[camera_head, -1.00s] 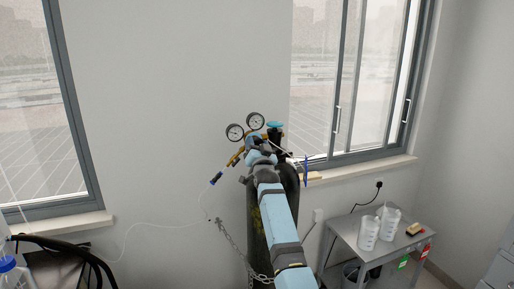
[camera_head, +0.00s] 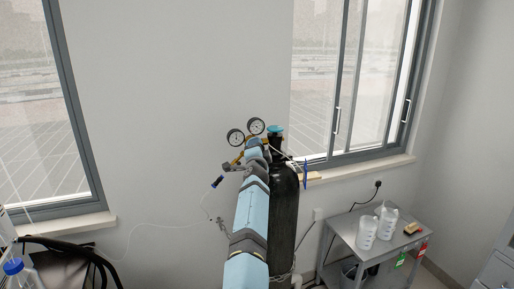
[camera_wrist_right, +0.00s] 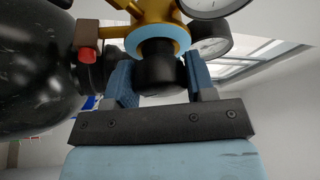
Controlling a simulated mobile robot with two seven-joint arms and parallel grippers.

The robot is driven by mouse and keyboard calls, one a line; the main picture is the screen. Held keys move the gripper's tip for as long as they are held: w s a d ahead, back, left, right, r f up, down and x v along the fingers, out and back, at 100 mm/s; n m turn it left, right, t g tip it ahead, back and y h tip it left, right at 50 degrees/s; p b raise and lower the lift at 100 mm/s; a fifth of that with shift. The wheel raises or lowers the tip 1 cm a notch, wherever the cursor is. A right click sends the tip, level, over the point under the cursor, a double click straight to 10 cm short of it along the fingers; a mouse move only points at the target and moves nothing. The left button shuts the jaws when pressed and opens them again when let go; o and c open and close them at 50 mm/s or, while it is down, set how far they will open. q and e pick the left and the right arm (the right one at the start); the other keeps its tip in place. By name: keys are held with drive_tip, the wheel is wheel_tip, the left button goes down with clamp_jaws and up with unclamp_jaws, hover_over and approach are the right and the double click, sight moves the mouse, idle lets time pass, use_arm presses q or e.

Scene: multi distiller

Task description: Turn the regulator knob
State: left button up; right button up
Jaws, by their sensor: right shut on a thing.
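The brass regulator (camera_wrist_right: 155,12) with its two round gauges (camera_head: 235,137) sits by the top of a black gas cylinder (camera_head: 284,205). In the right wrist view, the black regulator knob (camera_wrist_right: 158,72) hangs below the brass body, under a light blue ring. The two blue fingers of my right gripper (camera_wrist_right: 160,80) stand on either side of the knob and are shut on it. In the head view my right arm covers the knob and part of the cylinder's left side. My left gripper is not in view.
A blue valve wheel (camera_head: 275,129) tops the cylinder, right of the regulator. A thin tube runs down left from the regulator. A grey cart (camera_head: 345,243) with white bottles (camera_head: 367,232) stands at the right. Windows flank the wall.

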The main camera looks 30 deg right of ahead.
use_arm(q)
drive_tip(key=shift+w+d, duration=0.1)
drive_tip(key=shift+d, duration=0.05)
use_arm(e)
drive_tip(key=shift+m, duration=0.4)
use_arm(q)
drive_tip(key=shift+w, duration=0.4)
